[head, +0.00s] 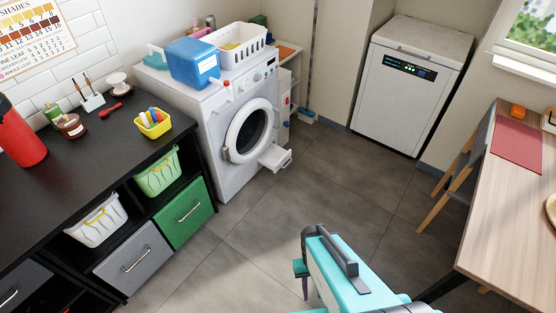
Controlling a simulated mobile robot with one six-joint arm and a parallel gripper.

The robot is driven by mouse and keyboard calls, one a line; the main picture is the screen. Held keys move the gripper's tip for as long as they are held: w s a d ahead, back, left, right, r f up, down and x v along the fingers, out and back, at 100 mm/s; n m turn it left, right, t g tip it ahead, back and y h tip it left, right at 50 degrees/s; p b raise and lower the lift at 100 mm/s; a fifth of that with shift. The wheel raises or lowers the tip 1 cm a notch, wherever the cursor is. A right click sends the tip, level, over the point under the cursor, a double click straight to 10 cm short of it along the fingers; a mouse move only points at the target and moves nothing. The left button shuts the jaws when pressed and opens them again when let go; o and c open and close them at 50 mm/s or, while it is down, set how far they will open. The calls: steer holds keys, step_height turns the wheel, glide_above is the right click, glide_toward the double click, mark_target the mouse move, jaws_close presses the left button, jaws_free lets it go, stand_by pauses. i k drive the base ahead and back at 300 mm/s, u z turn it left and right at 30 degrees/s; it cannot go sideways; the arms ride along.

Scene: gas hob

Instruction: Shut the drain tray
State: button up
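The white washing machine (227,112) stands against the back wall, with its round door closed. The drain tray (275,157) is a small white drawer low on the machine's front, to the right of and below the door. It sticks out from the front, so it is open. My gripper (303,278) is at the bottom middle of the head view, in front of the machine and well apart from the tray. My teal arm hides part of it, and I cannot make out whether its fingers are apart.
A blue container (193,63) and a white basket (236,46) stand on the machine. A black counter (92,142) with drawers and baskets runs along the left. A wooden table (510,207) and chair (465,165) stand at right. The grey floor (335,185) between is clear.

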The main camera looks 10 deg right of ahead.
mark_target(273, 158)
steer(key=i, duration=0.55)
steer(key=z, duration=0.05)
steer(key=k, duration=1.3)
steer(key=z, duration=0.15)
steer(key=i, duration=1.35)
steer(key=u, duration=0.75)
steer(key=i, duration=0.5)
steer(key=u, duration=0.2)
